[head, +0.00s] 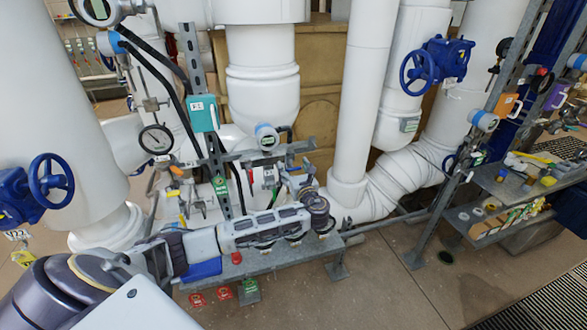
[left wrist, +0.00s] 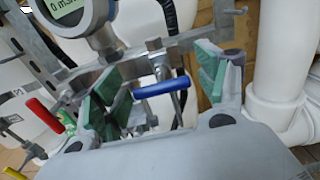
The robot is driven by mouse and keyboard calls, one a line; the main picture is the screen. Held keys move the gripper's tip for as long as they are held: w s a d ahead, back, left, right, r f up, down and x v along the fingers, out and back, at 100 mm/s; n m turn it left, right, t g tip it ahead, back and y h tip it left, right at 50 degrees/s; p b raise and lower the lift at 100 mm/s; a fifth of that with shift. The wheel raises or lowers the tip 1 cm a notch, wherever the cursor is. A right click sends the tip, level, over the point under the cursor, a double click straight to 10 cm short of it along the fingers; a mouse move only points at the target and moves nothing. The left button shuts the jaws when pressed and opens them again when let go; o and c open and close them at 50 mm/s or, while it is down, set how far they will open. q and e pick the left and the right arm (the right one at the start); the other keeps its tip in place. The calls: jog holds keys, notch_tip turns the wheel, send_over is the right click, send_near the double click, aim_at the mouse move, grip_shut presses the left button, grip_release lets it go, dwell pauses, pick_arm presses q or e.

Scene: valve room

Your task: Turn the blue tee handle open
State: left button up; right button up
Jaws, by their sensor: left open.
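The blue tee handle (left wrist: 162,88) shows in the left wrist view as a short bar, roughly level, on a metal stem. It sits between the two green-padded fingers of my left gripper (left wrist: 160,80). The gripper is open, with a gap visible on both sides of the handle. I cannot tell how deep the handle lies between the pads. In the head view my left gripper (head: 298,180) is at the pipe rack in the middle, and the handle is hard to make out there. My right gripper is not in view.
A red handle (left wrist: 42,112) and a yellow handle (left wrist: 15,172) are left of the gripper. A round digital gauge (left wrist: 75,15) hangs close above. Thick white pipes (head: 362,95) stand behind.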

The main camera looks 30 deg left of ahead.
pick_arm(q)
jog(key=c, duration=1)
jog(key=shift+c, duration=0.2)
